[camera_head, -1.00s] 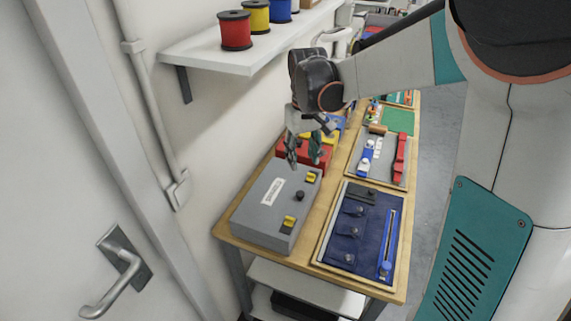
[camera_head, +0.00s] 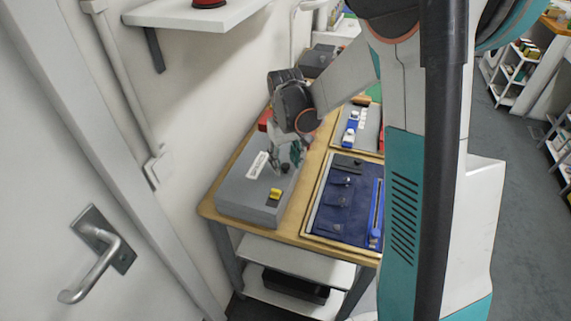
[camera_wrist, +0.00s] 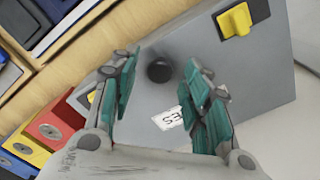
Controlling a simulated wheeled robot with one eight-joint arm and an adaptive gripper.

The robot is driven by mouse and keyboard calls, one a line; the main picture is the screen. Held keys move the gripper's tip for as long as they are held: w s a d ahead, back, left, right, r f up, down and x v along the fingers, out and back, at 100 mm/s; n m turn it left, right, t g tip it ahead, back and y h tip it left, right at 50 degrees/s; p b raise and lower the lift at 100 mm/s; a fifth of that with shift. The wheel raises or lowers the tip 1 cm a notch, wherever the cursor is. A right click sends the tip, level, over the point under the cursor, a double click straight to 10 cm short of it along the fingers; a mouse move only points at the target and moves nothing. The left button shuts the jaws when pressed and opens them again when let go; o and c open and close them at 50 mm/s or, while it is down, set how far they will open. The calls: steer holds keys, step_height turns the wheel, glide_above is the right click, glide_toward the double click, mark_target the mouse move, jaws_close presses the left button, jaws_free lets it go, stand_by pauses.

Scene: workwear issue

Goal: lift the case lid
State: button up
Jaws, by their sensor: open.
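The grey case (camera_head: 240,196) lies closed on the left front of the wooden bench. Its lid has a dark round knob (camera_wrist: 159,70), a white label (camera_head: 258,165) and yellow latches; one yellow latch (camera_head: 275,194) shows near the front edge, and it also appears in the wrist view (camera_wrist: 235,20). My gripper (camera_wrist: 165,98) is open above the lid. In the wrist view the knob lies between the two teal fingers, toward their tips. I cannot tell how far above the knob the fingertips are. The gripper partly hides the far end of the lid in the head view.
A navy tool tray (camera_head: 341,207) with a blue bar lies right of the case. Red (camera_wrist: 52,128), yellow and blue boxes stand beyond the case. The wall and a shelf (camera_head: 205,17) are on the left.

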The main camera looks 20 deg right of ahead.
steer(key=shift+f, duration=0.3)
jaws_close()
steer(key=shift+r, duration=0.15)
